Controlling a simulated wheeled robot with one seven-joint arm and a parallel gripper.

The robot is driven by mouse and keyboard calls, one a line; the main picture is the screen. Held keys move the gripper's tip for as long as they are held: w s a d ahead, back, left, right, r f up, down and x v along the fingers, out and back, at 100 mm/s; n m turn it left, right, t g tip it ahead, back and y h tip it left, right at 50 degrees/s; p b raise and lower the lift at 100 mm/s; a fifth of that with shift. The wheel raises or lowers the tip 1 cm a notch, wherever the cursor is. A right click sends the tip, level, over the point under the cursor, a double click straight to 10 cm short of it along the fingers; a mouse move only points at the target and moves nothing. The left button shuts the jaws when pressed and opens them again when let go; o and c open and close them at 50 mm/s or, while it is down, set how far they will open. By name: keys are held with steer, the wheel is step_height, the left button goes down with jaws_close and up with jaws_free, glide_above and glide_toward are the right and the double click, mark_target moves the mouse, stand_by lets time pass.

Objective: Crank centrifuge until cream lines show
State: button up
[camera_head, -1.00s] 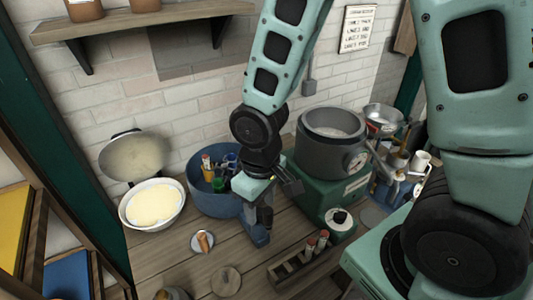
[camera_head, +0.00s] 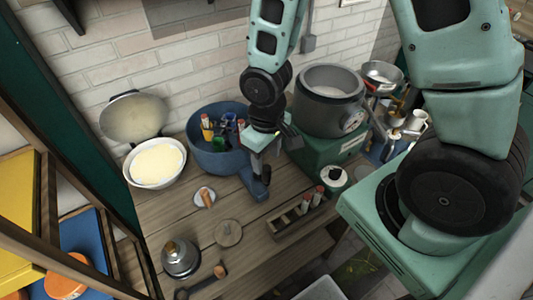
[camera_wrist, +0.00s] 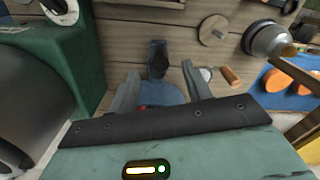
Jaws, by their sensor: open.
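The blue centrifuge bowl (camera_head: 200,160) stands on the bench against the brick wall, with several tubes inside, one with green contents. Whether cream lines show in them is too small to tell. A blue crank arm (camera_head: 252,184) with a dark upright handle (camera_head: 265,174) sits at its front right. My gripper (camera_head: 268,148) is just above the crank, pointing down. In the wrist view my gripper (camera_wrist: 158,84) is open and empty, its two grey fingers apart. The dark handle (camera_wrist: 158,58) and the blue arm (camera_wrist: 165,92) appear between and beyond them; contact cannot be told.
A green machine with a grey drum (camera_head: 328,105) stands close right of my gripper. A wooden tube rack (camera_head: 303,214), a round wooden disc (camera_head: 228,233) and a small dish (camera_head: 204,197) lie in front. A white bowl of cream (camera_head: 157,164) is at left, a metal burner (camera_head: 180,258) nearer.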

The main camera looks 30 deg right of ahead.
mark_target(267, 167)
steer(key=shift+f+b, duration=2.3)
steer(key=shift+f, duration=0.5)
steer(key=shift+f, duration=0.25)
steer(key=c, duration=1)
